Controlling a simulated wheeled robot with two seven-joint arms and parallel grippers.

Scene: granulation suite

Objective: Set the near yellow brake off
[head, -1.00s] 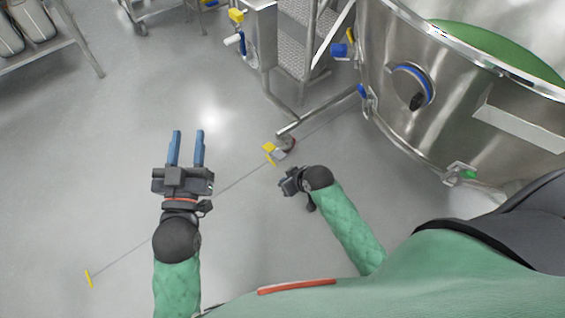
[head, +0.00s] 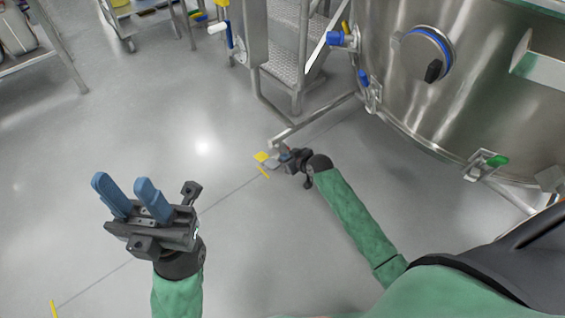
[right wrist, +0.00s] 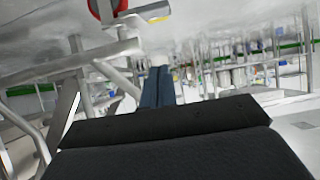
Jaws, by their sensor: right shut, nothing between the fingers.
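The near yellow brake (head: 262,157) is a small yellow pedal at a caster, at the end of the steel frame leg beside the vessel. My right gripper (head: 284,158) is low, right beside the caster and partly hiding it; I cannot tell whether it touches. In the right wrist view its blue fingers (right wrist: 158,85) are together and empty. The yellow pedal (right wrist: 157,17) shows above them there, next to a red-rimmed wheel (right wrist: 104,8). My left gripper (head: 121,184) is open and empty above the floor at left.
A large steel vessel (head: 470,100) fills the right, with steps (head: 292,55) behind the caster. The steel frame bar (head: 318,120) runs from the caster towards the vessel.

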